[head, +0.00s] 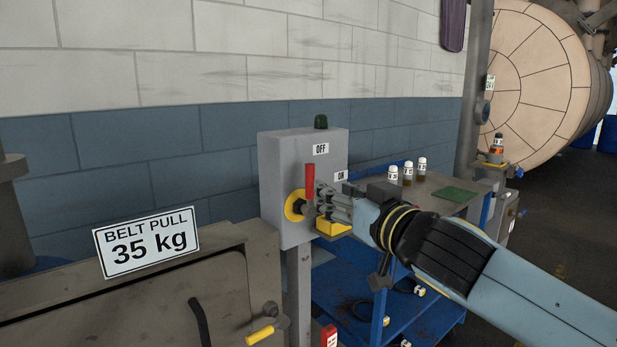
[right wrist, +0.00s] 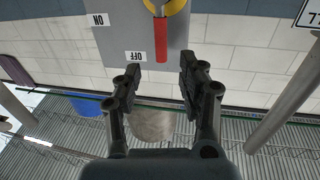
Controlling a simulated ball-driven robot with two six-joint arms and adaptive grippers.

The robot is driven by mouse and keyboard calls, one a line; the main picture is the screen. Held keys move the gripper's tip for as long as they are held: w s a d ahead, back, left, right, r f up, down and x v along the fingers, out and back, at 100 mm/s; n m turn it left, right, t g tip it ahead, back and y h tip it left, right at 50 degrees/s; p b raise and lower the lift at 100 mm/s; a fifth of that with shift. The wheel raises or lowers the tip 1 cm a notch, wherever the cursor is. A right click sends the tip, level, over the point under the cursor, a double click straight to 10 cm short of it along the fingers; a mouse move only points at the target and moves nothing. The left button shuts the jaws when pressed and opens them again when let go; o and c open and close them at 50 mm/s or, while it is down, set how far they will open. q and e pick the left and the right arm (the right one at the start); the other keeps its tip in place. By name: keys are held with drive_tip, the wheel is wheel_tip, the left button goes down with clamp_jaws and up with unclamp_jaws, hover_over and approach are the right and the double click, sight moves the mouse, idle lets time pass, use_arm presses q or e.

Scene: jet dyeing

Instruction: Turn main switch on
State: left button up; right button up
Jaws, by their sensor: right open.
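The main switch is a grey box (head: 268,190) on a post, with a yellow round plate (head: 292,206) and a red lever (head: 309,180). The lever points up, on the side of the OFF label (head: 321,149); the ON label (head: 341,175) is lower right. My right gripper (head: 322,200) is in front of the box, just right of the lever. In the right wrist view, which is upside down, my open right gripper (right wrist: 160,78) faces the red lever (right wrist: 161,40), which lies just beyond and between the fingertips. Contact is not visible. My left gripper is not in view.
A dark green lamp (head: 320,121) tops the box. A blue cart (head: 345,297) with small bottles (head: 407,172) and a green pad (head: 454,195) stands right behind my arm. A machine with a BELT PULL sign (head: 146,243) is at left. Open floor lies at far right.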

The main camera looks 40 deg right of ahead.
sight(312, 183)
drive_tip(key=w, duration=0.3)
drive_tip(key=w+p, duration=0.1)
drive_tip(key=w, duration=0.2)
drive_tip(key=w+d+p, duration=0.1)
drive_tip(key=w, duration=0.2)
drive_tip(key=shift+w, duration=0.35)
drive_tip(key=shift+c, duration=0.3)
clamp_jaws()
drive_tip(key=shift+w+f, duration=0.15)
drive_tip(key=shift+f, duration=0.1)
